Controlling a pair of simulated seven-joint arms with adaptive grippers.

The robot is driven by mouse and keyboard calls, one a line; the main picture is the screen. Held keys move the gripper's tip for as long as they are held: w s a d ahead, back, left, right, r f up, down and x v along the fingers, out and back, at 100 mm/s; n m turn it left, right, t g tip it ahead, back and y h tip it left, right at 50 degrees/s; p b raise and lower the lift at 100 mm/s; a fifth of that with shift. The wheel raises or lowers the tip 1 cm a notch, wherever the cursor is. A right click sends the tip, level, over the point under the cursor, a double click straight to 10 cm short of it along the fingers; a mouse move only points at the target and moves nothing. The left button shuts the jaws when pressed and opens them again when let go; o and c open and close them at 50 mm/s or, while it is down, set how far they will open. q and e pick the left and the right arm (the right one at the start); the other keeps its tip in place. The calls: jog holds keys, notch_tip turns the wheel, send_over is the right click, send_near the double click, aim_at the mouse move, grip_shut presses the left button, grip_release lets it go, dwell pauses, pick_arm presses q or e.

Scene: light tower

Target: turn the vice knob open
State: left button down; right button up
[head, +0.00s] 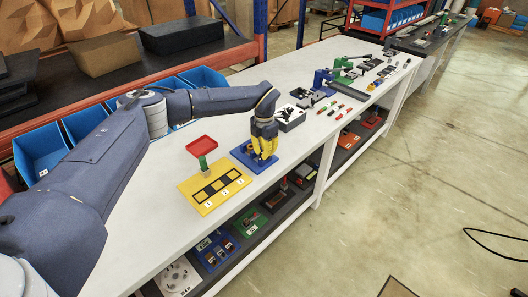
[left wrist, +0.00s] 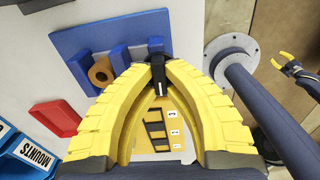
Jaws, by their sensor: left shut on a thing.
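The blue vice (head: 240,153) lies on the white bench top, its base partly hidden by my gripper in the head view. In the left wrist view the blue vice (left wrist: 72,42) shows upright blue jaws and an orange-brown ring-shaped piece (left wrist: 101,70) at them. A black knob handle (left wrist: 157,76) sticks out from the vice. My left gripper (head: 264,155) points down over the vice, its yellow fingers shut on the knob handle; their tips meet around it in the left wrist view (left wrist: 157,68). My right gripper (left wrist: 281,60) is far off at the right edge there, fingertips apart and empty.
A yellow board (head: 217,204) with black squares lies left of the vice. A grey-white box (head: 291,118) and several tools lie to the right. Blue bins (head: 42,148) line the back edge.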

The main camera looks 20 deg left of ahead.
pick_arm(q)
jog(key=n, duration=0.4)
jog(key=shift+d+n, duration=0.1)
jog(key=shift+n, duration=0.2)
jog(key=n, duration=0.4)
jog(key=shift+d+n, duration=0.1)
jog(key=shift+n, duration=0.2)
jog(key=n, duration=0.4)
jog(key=shift+d+n, duration=0.1)
jog(key=shift+n, duration=2.5)
jog(key=c, duration=1.5)
grip_release()
jog(key=shift+o, duration=0.2)
jog(key=shift+w, duration=0.1)
